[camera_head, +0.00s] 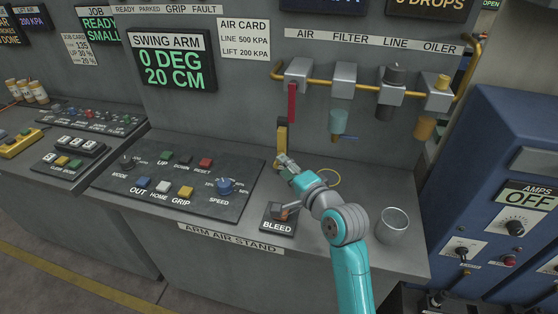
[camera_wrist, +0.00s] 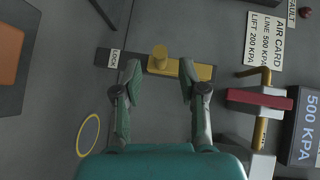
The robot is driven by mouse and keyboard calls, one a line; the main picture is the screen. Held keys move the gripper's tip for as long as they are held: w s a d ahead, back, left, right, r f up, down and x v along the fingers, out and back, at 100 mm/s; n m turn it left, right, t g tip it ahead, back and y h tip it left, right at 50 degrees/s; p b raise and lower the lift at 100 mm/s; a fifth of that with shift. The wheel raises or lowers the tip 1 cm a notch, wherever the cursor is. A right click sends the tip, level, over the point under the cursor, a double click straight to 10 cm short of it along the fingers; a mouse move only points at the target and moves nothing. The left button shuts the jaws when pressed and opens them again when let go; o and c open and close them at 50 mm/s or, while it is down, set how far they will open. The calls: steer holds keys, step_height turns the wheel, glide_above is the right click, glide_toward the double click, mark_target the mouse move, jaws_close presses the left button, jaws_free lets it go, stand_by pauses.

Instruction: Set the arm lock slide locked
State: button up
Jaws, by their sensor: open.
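The arm lock slide is a yellow bar with a round yellow knob (camera_wrist: 159,54) on a dark plate (camera_wrist: 123,59) marked LOCK at its left end in the wrist view. The bar covers the right part of the plate, away from the label. In the head view the yellow slide (camera_head: 282,136) stands upright on the grey wall above my gripper, with its lower part hidden. My gripper (camera_wrist: 159,70) is open, with one finger on each side of the knob in the picture. I cannot tell whether they touch it. It also shows in the head view (camera_head: 281,160).
A red handle (camera_wrist: 260,98) on a yellow pipe lies right of the slide in the wrist view. In the head view, a filter bowl (camera_head: 340,118) hangs to the right. A BLEED lever (camera_head: 283,211), a control panel (camera_head: 130,195) and a metal cup (camera_head: 392,224) are on the stand.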

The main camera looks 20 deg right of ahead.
mark_target(279, 150)
steer(key=shift+x, duration=2.15)
jaws_close()
